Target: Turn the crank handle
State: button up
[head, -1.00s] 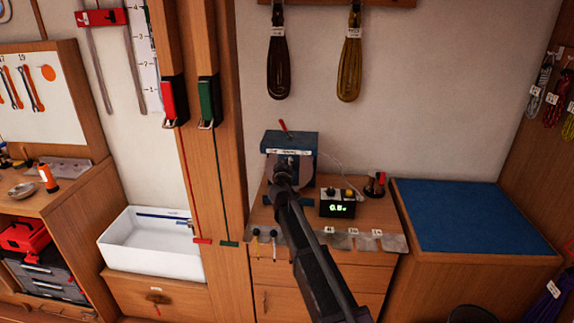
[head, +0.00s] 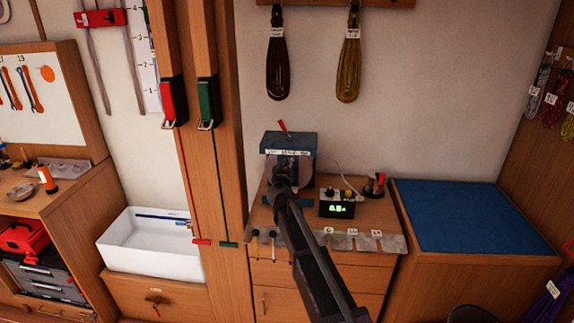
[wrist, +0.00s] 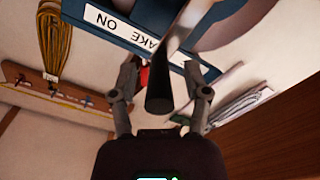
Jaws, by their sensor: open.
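The blue machine (head: 290,143) stands on the wooden cabinet, with a white label on its front. It fills the top of the wrist view (wrist: 150,25), where the label reads "AKE ON" in part. The crank handle (wrist: 160,98) shows there as a dark round grip on a pale metal arm. My gripper (wrist: 165,78) is open, with one finger on each side of the grip. I cannot tell whether either finger touches it. In the head view my gripper (head: 284,180) is in front of the machine, and my arm hides the crank handle.
A small box with a green-lit display (head: 337,209) stands right of the machine. A red-and-black object (head: 375,185) is beside it. Coiled lines (head: 348,55) hang on the wall above. A blue-topped cabinet (head: 465,215) at the right is clear.

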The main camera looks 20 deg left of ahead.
jog(key=s+d, duration=0.1)
jog(key=s, duration=1)
jog(key=shift+d, duration=0.4)
jog(key=shift+s, duration=0.1)
